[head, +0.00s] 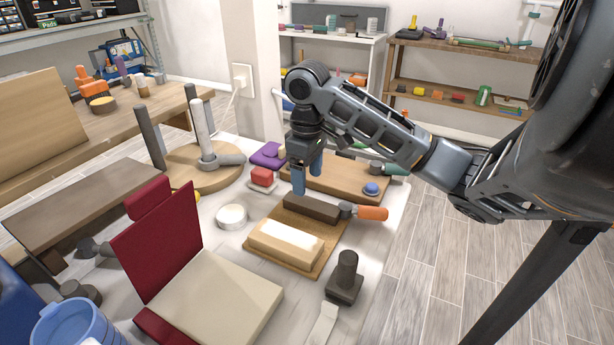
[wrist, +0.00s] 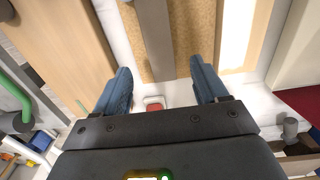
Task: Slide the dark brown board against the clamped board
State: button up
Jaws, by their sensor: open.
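The dark brown board (head: 312,207) is a narrow bar lying on a cork mat (head: 262,262). The pale board (head: 287,243), wider and cream-topped, lies on the same mat, nearer the camera. A strip of cork shows between the two boards in the wrist view. I cannot clearly see a clamp on the pale board. My gripper (head: 307,178) is open, its blue fingers pointing down above the far side of the dark brown board. In the wrist view, the dark brown board (wrist: 155,40) lies ahead between the open fingers (wrist: 161,68), and the pale board (wrist: 238,35) is to its right.
An orange-handled tool (head: 370,213) sits at the dark board's right end. A wooden board (head: 350,185) lies behind the mat.

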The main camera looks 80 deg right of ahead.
aim_at(307, 202)
jog(key=shift+f+b, duration=0.4)
jog(key=shift+f, duration=3.4)
jog(key=c, duration=1.2)
jog(key=shift+w+a, duration=0.2)
jog(key=shift+a, duration=0.5)
jog(key=shift+w+a, duration=0.15)
jog(key=shift+a, duration=0.5)
jog(key=shift+w+a+p, duration=0.1)
jog(key=shift+a+p, duration=0.2)
jog(key=shift+a, duration=0.05)
jog(key=shift+w+a, duration=0.15)
jog(key=shift+a, duration=0.45)
jog(key=shift+a, duration=0.35)
jog(key=shift+w+a, duration=0.2)
jog(key=shift+a, duration=0.3)
